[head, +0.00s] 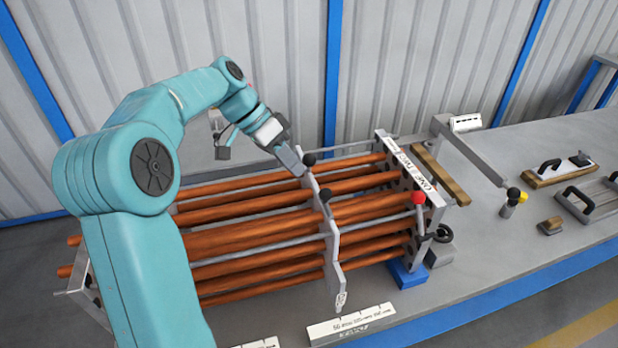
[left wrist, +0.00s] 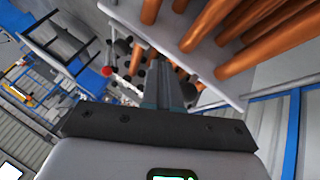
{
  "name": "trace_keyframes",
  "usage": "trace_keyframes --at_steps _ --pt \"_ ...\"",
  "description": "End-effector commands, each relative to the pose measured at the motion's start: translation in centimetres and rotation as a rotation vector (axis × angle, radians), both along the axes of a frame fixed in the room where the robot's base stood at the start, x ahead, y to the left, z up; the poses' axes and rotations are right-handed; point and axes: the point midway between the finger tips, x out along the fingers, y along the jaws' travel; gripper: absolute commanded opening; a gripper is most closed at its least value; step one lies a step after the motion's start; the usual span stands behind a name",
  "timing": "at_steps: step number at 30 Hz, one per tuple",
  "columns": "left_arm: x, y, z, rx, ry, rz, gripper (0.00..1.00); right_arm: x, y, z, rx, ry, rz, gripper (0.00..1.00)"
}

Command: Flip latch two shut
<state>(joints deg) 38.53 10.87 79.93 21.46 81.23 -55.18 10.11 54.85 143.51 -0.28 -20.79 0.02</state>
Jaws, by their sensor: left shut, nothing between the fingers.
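The flanged shell's bundle of copper-coloured tubes (head: 250,241) lies on the bench, passing through a grey middle plate (head: 331,240). The plate carries two black knobs, an upper one (head: 309,159) and a lower one (head: 326,195). A lever with a red knob (head: 418,197) stands at the lettered end plate (head: 437,198). I cannot tell which part is latch two. My left gripper (head: 297,165) is shut and empty, beside the upper black knob; contact is unclear. In the left wrist view its closed fingers (left wrist: 165,85) point toward a plate and tubes (left wrist: 240,35). My right gripper is out of view.
A black handwheel (head: 443,233) sits below the red knob. A wooden bar (head: 441,175) lies behind the end plate. A white label strip (head: 351,324) lies at the bench front. Handled parts (head: 560,172) lie at the right. The corrugated wall (head: 420,55) stands behind.

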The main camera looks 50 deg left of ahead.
Motion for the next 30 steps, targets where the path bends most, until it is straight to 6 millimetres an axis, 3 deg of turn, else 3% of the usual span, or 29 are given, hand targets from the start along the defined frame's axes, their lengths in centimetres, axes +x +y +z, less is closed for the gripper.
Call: trace_keyframes --at_steps 2,9,22,30 --pt "0.6 -0.9 -1.3 -0.002 0.003 -0.003 0.00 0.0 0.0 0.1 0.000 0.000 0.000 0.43" --pt "0.4 -4.0 -1.1 0.000 -0.001 -0.002 0.00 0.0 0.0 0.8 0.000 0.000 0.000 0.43" --pt "0.3 -4.7 -1.3 0.001 0.000 0.000 0.00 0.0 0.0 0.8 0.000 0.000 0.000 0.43" --pt "-1.1 -7.5 -1.6 0.001 -0.003 -0.003 0.00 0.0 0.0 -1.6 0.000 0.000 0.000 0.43"
